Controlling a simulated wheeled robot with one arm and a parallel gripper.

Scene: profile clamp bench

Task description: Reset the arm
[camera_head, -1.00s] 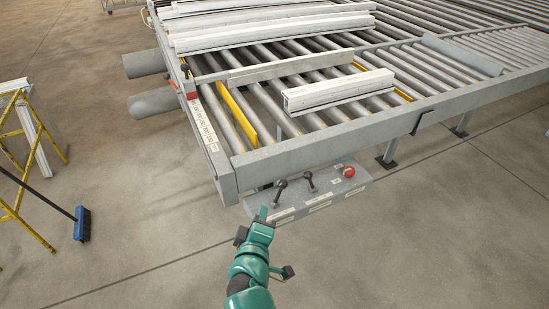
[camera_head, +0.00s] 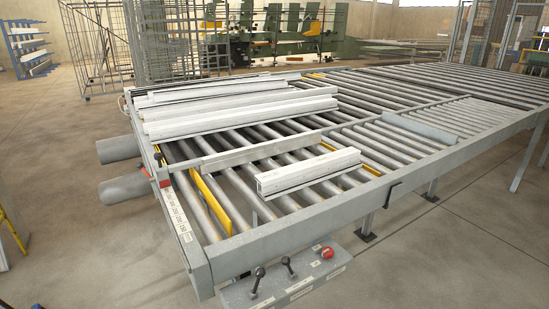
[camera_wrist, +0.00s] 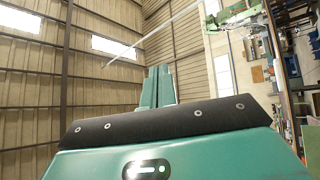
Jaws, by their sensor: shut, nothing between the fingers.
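My gripper (camera_wrist: 160,88) shows in the wrist view as two teal fingers close together, with nothing between them. It points up toward the corrugated hall wall and its windows. My arm and gripper are out of sight in the head view. The roller bench (camera_head: 300,222) fills the middle of the head view. A control panel (camera_head: 290,283) with two black levers (camera_head: 257,280) and a red button (camera_head: 327,253) sits at its front edge, apart from my gripper.
White profiles (camera_head: 240,118) lie across the back left of the rollers, and a shorter white profile (camera_head: 308,172) lies nearer. Two grey cylinders (camera_head: 125,188) stick out at left. Open concrete floor (camera_head: 90,255) lies left of the bench. Green machinery (camera_head: 270,45) stands far behind.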

